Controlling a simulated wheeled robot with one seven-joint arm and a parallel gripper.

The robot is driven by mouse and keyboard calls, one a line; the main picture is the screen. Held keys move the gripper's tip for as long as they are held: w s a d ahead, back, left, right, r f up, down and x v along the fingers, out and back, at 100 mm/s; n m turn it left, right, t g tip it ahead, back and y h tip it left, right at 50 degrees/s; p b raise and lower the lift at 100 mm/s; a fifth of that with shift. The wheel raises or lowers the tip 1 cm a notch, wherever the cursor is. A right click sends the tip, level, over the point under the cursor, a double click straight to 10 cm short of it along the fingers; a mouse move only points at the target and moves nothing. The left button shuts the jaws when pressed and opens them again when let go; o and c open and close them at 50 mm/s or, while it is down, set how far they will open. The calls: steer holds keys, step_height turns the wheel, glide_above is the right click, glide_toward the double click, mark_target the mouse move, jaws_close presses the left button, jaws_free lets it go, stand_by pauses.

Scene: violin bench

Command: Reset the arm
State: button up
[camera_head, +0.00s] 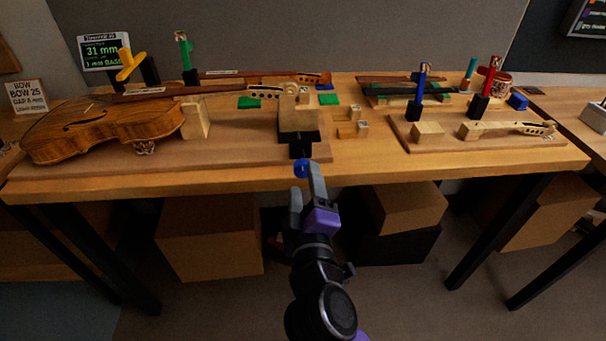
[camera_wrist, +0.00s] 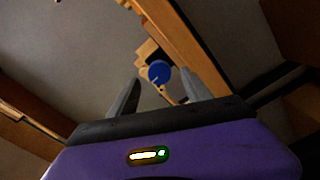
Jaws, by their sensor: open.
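My gripper (camera_head: 304,184) is open in front of the workbench, below the level of its top, with nothing seen between its fingers. It points toward the bench's front edge. A round blue knob (camera_head: 300,168) shows just beyond the fingertips, below a black clamp (camera_head: 300,146) at the front edge. In the wrist view the blue knob (camera_wrist: 159,72) appears between the two fingers; whether either finger touches it I cannot tell.
The workbench (camera_head: 480,160) bears a violin body (camera_head: 100,125) at left, a neck on a cradle (camera_head: 298,118) in the middle and a wooden board (camera_head: 400,140) with blocks and clamps at right. Cardboard boxes (camera_head: 208,240) and dark table legs stand below. The floor in front is clear.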

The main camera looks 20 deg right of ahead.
steer(key=shift+s, duration=0.2)
steer(key=shift+a, duration=0.1)
steer(key=s+a+m+t+y+p, duration=0.1)
steer(key=s+a+t+y+p, duration=0.1)
steer(key=s+a+y, duration=0.45)
steer(key=s+d+m+g+p, duration=0.2)
steer(key=s+d+m+p, duration=0.1)
steer(key=s, duration=1.2)
steer(key=s+d+m+g+p, duration=0.2)
steer(key=s+d+m, duration=0.2)
steer(key=s, duration=1.1)
steer(key=shift+s+d+m+h+p, duration=0.35)
steer(key=shift+d+h+p, duration=0.1)
steer(key=shift+d, duration=0.45)
steer(key=shift+f, duration=0.15)
